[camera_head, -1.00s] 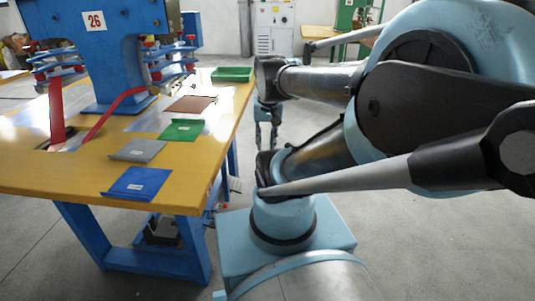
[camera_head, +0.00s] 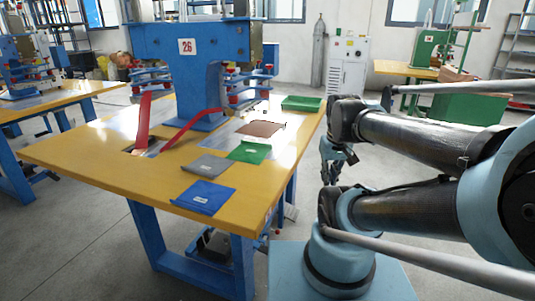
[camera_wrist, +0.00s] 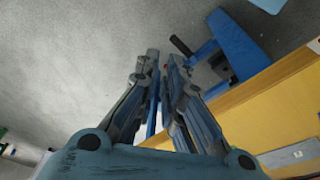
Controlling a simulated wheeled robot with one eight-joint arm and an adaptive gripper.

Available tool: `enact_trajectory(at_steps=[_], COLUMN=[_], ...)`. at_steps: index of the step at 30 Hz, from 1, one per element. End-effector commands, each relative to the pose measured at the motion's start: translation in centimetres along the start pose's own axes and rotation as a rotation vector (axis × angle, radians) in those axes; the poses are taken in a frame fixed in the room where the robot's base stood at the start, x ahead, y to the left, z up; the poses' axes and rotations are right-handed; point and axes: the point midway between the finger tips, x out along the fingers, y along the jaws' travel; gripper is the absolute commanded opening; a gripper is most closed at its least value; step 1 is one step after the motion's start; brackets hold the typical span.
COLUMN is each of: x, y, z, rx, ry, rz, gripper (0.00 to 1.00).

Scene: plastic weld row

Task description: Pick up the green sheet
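The green sheet (camera_head: 250,151) lies flat on the yellow workbench (camera_head: 110,147), near its right edge, with a small white label on it. It lies between a grey sheet (camera_head: 207,166) and a brown sheet (camera_head: 261,128). My gripper (camera_head: 334,178) hangs beyond the bench's right edge, apart from the green sheet. The green sheet is not clearly seen in the wrist view; floor and a yellow bench edge show there.
A blue sheet (camera_head: 204,197) lies nearest the bench's front corner. A green tray (camera_head: 301,103) stands at the far right edge. The blue press (camera_head: 196,50) marked 26, with red parts, rises behind the sheets. A grey cabinet (camera_head: 347,65) stands behind.

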Motion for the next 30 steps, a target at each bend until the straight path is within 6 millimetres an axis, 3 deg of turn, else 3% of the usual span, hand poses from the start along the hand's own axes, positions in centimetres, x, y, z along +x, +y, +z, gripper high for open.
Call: enact_trajectory(at_steps=[6,15,30], x=[-4.0,-7.7,-10.4], y=[-1.0,-3.4,-10.3], z=[-5.6,-13.5,-26.9], rx=[-0.182,-0.435,-0.856], ry=[-0.028,-0.065,-0.122], rz=[-0.015,-0.038,-0.084], gripper=[0.09,0.09,0.09])
